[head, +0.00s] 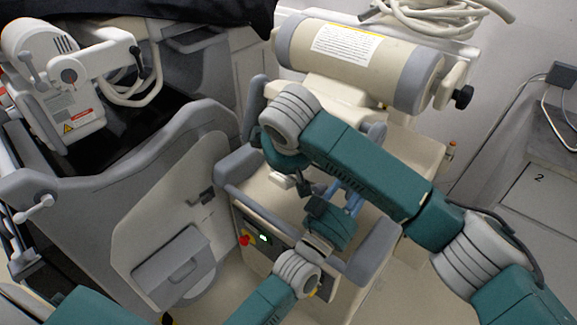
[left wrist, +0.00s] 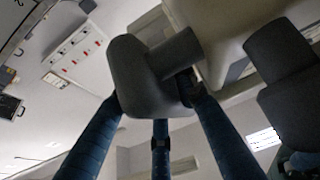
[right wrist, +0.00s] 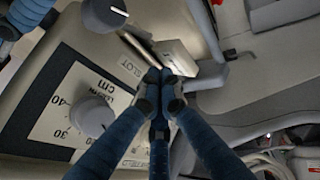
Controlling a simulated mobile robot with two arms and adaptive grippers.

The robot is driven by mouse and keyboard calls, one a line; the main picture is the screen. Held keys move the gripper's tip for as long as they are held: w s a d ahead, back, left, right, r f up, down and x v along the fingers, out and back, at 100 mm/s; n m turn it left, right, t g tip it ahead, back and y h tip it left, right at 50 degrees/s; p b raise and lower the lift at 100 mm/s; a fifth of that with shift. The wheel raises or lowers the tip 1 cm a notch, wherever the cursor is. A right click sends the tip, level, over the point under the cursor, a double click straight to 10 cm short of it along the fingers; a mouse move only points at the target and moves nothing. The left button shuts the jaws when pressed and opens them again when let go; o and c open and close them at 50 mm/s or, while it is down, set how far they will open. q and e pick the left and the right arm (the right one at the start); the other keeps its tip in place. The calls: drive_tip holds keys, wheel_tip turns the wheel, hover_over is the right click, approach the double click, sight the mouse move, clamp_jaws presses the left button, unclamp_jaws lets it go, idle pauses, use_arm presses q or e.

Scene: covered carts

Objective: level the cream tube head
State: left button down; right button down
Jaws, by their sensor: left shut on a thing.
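The cream tube head (head: 350,60) is a thick cylinder with grey end bands and a white label. It lies tilted at the top of the head view, its right end lower than its left. My left gripper (head: 347,195) reaches up from below it. In the left wrist view its fingers close around a grey handle-like part (left wrist: 150,70) beside a cream body. My right gripper (right wrist: 161,88) has its fingertips together beside a cream panel marked "SLOT"; I see nothing clearly between them. In the head view its fingers are mostly hidden behind my right arm.
A black knob (head: 463,96) sticks out at the tube head's right end. Coiled pale cable (head: 425,15) lies above it. A second cream unit (head: 60,80) stands at left. A cart's grey-edged panel (head: 165,190) stands left of my arms. A grey dial (right wrist: 93,115) sits beside a cm scale.

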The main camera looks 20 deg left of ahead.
use_arm(q)
drive_tip(key=shift+d+f, duration=0.1)
drive_tip(key=shift+f, duration=0.15)
use_arm(e)
drive_tip(key=shift+w+d+f, duration=0.3)
drive_tip(key=shift+w+f, duration=0.3)
drive_tip(key=shift+f, duration=0.3)
use_arm(q)
drive_tip(key=c, duration=1.7)
unclamp_jaws()
drive_tip(key=shift+o, duration=0.6)
drive_tip(key=shift+r, duration=0.15)
